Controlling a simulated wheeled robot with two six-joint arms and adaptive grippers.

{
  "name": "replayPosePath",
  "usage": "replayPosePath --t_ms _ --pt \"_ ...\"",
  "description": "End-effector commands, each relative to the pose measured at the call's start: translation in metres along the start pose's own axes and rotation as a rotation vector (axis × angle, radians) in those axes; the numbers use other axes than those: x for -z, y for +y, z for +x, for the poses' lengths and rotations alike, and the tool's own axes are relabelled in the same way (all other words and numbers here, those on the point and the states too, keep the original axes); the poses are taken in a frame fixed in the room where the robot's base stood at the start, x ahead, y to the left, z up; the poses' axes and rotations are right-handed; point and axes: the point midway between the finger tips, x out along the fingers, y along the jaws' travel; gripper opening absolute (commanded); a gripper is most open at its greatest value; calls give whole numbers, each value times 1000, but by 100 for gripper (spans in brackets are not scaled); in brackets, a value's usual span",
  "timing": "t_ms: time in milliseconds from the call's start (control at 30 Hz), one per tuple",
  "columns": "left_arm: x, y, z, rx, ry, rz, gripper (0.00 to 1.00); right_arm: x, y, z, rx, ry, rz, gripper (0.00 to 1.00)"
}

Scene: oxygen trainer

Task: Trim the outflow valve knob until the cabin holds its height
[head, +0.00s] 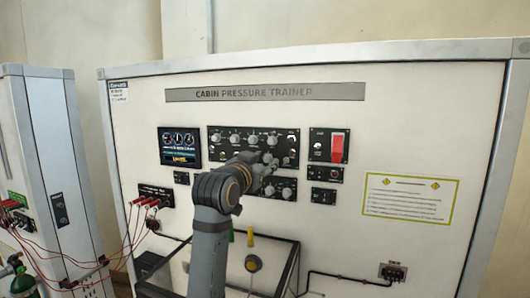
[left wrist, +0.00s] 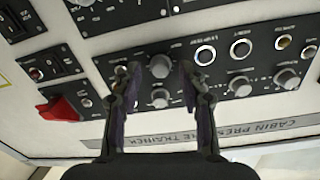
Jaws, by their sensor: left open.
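The black control panel (head: 217,146) on the trainer carries several grey knobs; their labels are too small to read, so I cannot tell which is the outflow valve knob. My left gripper (head: 264,168) is in front of the panel's lower right part, and my wrist hides some of it. In the left wrist view, which shows the panel upside down, the left gripper (left wrist: 158,78) is open. One grey knob (left wrist: 160,66) shows between its fingertips, and another knob (left wrist: 160,98) shows between the fingers. I cannot tell if the fingers touch either knob. My right gripper is not in view.
A dark gauge screen (head: 180,146) is left of the panel; its readings are too small to tell. A red switch cover (head: 338,147) stands out right of the panel. Red plugs (head: 146,202) with cables are at lower left. A yellow-edged placard (head: 410,198) is at right.

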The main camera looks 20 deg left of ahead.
Motion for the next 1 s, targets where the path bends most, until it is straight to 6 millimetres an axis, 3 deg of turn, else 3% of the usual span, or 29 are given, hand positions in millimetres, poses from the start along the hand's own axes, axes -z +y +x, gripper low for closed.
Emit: replayPosePath --t_ms 67,167,400,700,1000 --pt "2 0 8 0 -2 0 42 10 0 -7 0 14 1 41" --pt "0 0 13 0 -1 0 42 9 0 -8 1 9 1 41" --pt "-1 0 14 0 0 0 42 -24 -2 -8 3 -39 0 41" --pt "-1 0 13 0 0 1 1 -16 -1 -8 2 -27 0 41" --pt "-1 0 13 1 2 -54 0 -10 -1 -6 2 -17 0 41"
